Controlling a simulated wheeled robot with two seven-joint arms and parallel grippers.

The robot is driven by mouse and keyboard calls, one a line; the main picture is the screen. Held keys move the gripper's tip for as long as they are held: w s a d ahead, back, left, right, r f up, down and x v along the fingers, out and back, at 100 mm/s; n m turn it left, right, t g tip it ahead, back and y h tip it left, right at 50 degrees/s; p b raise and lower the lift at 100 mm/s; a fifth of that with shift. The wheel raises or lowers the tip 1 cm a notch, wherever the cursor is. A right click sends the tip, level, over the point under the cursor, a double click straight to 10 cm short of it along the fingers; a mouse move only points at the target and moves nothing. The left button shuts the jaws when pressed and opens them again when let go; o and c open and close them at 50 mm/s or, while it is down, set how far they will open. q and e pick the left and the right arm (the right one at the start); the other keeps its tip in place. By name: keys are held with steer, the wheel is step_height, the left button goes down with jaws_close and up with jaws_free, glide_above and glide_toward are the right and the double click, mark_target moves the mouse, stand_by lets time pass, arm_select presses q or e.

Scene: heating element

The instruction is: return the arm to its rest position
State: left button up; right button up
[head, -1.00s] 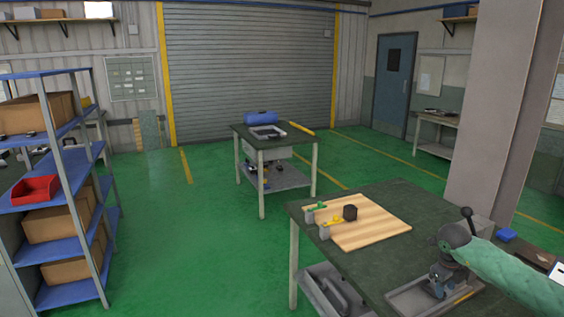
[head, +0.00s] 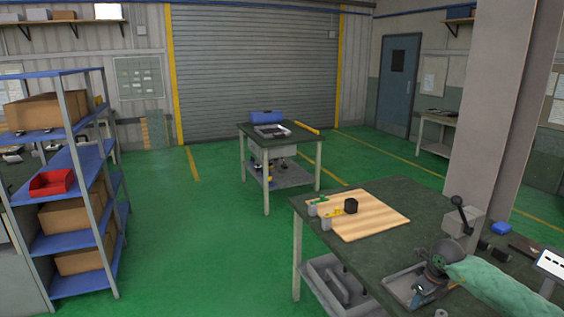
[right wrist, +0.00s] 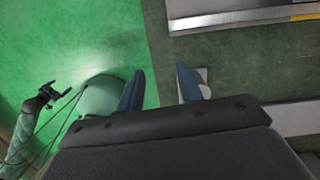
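My right gripper (right wrist: 160,86) shows in the right wrist view with its two fingers apart and nothing between them. Below it are green floor and the dark edge of a surface. In the head view my right arm, in a pale green sleeve, comes in from the right, and its gripper (head: 424,292) hangs over the front part of the near workbench (head: 398,207). My left arm appears small at the lower left of the right wrist view, with its dark gripper (right wrist: 44,97) over the floor. Its fingers are too small to judge.
A grey tray (head: 408,283) is beneath my right gripper. A grey pillar (head: 496,130) stands behind. Green floor is open to the left.

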steer(key=s+a+t+y, duration=0.25)
steer(key=a+y, duration=0.55)
steer(key=a, duration=1.2)
steer(key=s+a+r+m+t+y, duration=0.5)
steer(key=a+r+m+t+y, duration=0.1)
steer(key=a+r+m+t, duration=0.45)
steer(key=s+d+f+m+h, duration=0.5)
steer(key=m+h, duration=0.3)
steer(key=m, duration=0.4)
steer(key=s+d+f+m+h, duration=0.3)
steer(key=d+f+m+h, duration=0.2)
steer(key=d+m+h, duration=0.5)
steer(key=s+a+f+m+g+y, duration=0.15)
steer(key=s+f+g, duration=0.25)
steer(key=s, duration=0.4)
steer(key=s+a+f+m+g+y, duration=0.1)
steer(key=s+a+f+m+g, duration=0.2)
steer(key=s, duration=0.5)
steer(key=s+a+f+m+g+y, duration=0.1)
steer(key=s+f+m+g, duration=0.1)
steer(key=s+f+g, duration=0.45)
steer(key=s+a+f, duration=0.1)
steer(key=s+f, duration=0.2)
steer(key=f, duration=1.6)
steer(key=s+a+f, duration=0.2)
steer(key=s+f, duration=0.1)
steer(key=f, duration=1.6)
steer(key=shift+s+a+f, duration=0.2)
steer(key=shift+a+f, duration=0.05)
steer(key=shift+f, duration=0.1)
